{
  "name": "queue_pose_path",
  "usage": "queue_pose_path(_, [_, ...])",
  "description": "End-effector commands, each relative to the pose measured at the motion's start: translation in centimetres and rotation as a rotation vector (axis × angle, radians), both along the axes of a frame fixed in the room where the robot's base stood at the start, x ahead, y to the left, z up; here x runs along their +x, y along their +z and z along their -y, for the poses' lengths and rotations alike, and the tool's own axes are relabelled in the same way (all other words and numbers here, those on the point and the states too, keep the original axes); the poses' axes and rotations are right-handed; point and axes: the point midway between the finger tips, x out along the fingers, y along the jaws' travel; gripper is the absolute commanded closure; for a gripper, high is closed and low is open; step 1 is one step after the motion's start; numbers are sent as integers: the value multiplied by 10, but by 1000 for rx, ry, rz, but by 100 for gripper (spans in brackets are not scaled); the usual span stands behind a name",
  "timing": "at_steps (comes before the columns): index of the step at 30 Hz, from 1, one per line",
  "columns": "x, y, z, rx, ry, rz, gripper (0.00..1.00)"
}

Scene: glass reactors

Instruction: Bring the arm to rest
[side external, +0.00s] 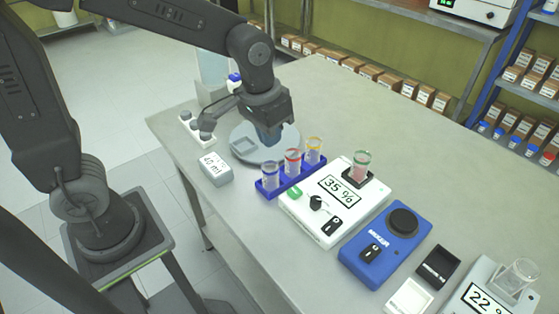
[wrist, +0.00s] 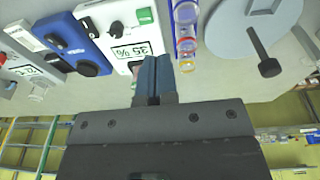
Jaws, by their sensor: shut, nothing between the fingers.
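My gripper (side external: 269,137) points down over the left part of the bench, above or beside a round grey plate (side external: 248,149) and behind the blue tube rack (side external: 293,178); its exact height is hard to tell. In the wrist view its two blue fingers (wrist: 153,70) are shut together with nothing between them. My arm is bent, its forearm reaching across from the left.
The rack holds several tubes with coloured rims. A white device reading 35 % (side external: 333,202) carries a red-filled beaker (side external: 361,166). The back of the bench (side external: 440,150) is clear.

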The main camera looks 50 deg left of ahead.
Motion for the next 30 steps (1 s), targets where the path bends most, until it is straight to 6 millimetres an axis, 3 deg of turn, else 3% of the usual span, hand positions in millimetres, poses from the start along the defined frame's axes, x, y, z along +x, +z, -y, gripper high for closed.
queue_pose_path(1, [-13, 15, -8, -3, 4, 42, 100])
queue_pose_path(6, [-53, 45, -30, -3, 4, 155, 100])
queue_pose_path(15, [-109, 63, -51, 18, 7, 311, 100])
queue_pose_path(20, [-119, 63, -54, 24, 5, 338, 100])
queue_pose_path(30, [-120, 63, -54, 24, 5, 339, 100])
